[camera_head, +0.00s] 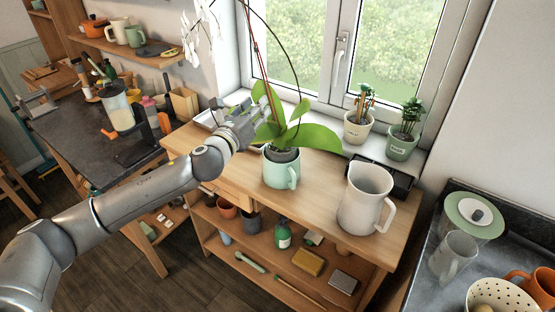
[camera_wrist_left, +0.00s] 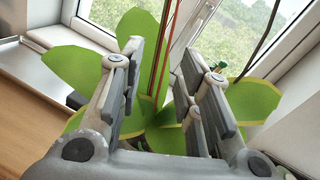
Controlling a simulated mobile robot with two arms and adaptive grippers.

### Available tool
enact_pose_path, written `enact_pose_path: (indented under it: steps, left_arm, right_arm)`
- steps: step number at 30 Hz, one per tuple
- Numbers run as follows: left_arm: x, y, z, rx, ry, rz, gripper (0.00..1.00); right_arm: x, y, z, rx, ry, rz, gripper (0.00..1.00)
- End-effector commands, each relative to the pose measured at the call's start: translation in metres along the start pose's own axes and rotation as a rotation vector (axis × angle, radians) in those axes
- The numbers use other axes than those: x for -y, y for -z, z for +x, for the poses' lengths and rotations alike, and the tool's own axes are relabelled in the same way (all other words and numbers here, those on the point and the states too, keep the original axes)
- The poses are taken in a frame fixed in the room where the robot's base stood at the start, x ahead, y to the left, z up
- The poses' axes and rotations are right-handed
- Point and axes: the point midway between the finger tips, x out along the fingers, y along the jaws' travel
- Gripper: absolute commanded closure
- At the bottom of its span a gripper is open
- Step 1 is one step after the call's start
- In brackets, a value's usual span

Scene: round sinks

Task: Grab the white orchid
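The white orchid has broad green leaves (camera_head: 308,137), thin tall stems and white flowers (camera_head: 204,35) that hang at the top left of the head view. It grows in a mint-green mug-shaped pot (camera_head: 281,171) on the wooden table. My left gripper (camera_head: 258,122) is at the orchid just above the pot, among the leaves. In the left wrist view the two fingers (camera_wrist_left: 160,90) are apart, with reddish stems and green leaves (camera_wrist_left: 255,100) showing between and beyond them. I cannot tell whether the fingers touch the stems. My right gripper is not in view.
A white pitcher (camera_head: 366,198) stands right of the pot on the wooden table (camera_head: 322,210). Two small potted plants (camera_head: 358,127) stand on the windowsill. The window (camera_head: 345,50) is behind. A dark counter (camera_head: 470,275) with mugs is at right.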

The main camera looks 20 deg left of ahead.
Motion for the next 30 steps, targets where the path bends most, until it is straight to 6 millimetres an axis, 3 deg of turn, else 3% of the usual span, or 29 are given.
enact_pose_path:
  steps: [6,14,24,30]
  left_arm:
    - [0.001,-0.001,0.025,0.0,0.001,-0.003,0.68]
    - [0.001,-0.001,0.036,-0.001,0.0,-0.004,0.68]
    - [-0.001,-0.003,0.072,0.0,0.0,-0.005,0.68]
    - [-0.001,-0.001,0.082,-0.001,0.001,-0.005,0.68]
  right_arm:
    - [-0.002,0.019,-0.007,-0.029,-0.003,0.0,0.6]
    - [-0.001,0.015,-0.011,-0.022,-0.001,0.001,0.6]
    - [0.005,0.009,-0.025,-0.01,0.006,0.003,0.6]
    - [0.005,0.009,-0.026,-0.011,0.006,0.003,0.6]
